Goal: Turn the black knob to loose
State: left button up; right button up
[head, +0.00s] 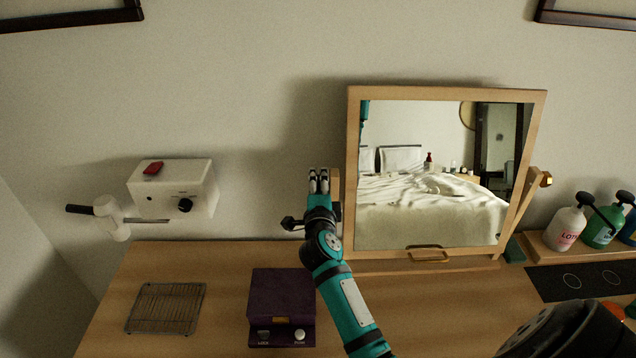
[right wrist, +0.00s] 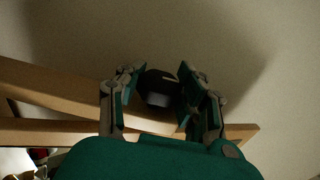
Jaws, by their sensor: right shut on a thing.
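A black knob (right wrist: 160,86) shows in the right wrist view, beside the wooden frame of the tilting mirror (head: 352,180). My right gripper (head: 319,174) is at the left side of the mirror in the head view. In the right wrist view its two fingers (right wrist: 163,98) stand on either side of the black knob and are shut on it. In the head view this knob is hidden by the gripper. My left gripper is not in view.
A purple scale-like box (head: 282,290) and a wire rack (head: 160,308) lie on the wooden table (head: 225,265). A brass knob (head: 546,180) is at the mirror's right side. Pump bottles (head: 566,228) stand at the right, behind a black panel (head: 575,280).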

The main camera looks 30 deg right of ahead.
jog(key=shift+y, duration=0.3)
jog(key=g+y, duration=0.1)
jog(key=g, duration=0.2)
jog(key=shift+y, duration=0.4)
jog(key=g+y, duration=0.2)
jog(key=g, duration=0.2)
jog(key=shift+w+a, duration=0.1)
jog(key=g+y, duration=0.2)
jog(key=g, duration=0.2)
jog(key=shift+y, duration=0.4)
jog(key=g+y, duration=0.2)
jog(key=g, duration=0.1)
jog(key=shift+g, duration=0.3)
jog(key=o, duration=1.2)
